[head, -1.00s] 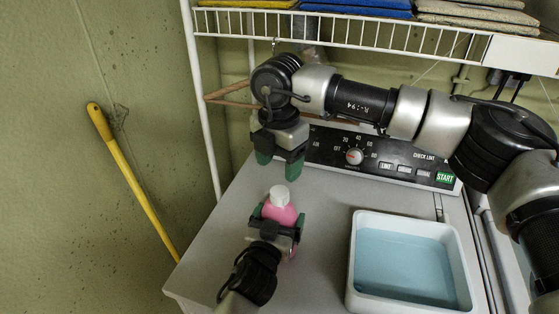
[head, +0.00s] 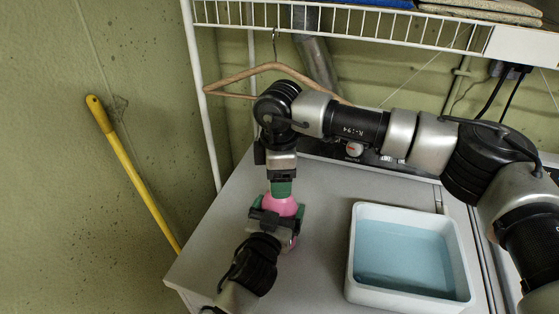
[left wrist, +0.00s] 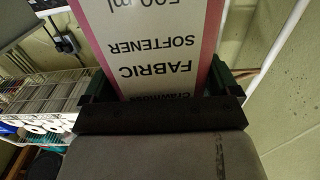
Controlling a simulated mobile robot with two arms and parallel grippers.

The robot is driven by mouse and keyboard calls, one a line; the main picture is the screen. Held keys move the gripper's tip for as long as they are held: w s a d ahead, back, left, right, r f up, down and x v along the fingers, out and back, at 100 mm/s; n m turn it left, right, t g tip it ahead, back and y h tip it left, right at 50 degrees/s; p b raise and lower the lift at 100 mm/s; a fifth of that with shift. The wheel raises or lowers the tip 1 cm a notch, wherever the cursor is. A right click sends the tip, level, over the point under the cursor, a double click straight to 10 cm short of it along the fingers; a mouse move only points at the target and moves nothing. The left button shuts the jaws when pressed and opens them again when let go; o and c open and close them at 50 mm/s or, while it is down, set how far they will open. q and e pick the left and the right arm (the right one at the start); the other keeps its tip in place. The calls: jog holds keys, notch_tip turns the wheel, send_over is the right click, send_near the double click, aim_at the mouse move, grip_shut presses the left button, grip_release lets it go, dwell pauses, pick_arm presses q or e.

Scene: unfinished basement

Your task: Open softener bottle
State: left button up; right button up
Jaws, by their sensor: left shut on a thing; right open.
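The pink softener bottle (head: 284,208) stands upright on the grey top of the washing machine (head: 222,240). My left gripper (head: 278,209) is shut on its body from the front. In the left wrist view the white label with "FABRIC SOFTENER" (left wrist: 158,48) fills the space between the green fingers. My right gripper (head: 281,188) points down directly over the bottle's top, open.
A white basin of bluish water (head: 408,262) stands to the right on the machine top. A wooden hanger (head: 235,82) hangs from the white wire shelf (head: 400,28) behind my right arm. A yellow pole (head: 130,168) leans on the left wall.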

jog(key=shift+f, duration=0.9)
jog(key=shift+c, duration=0.3)
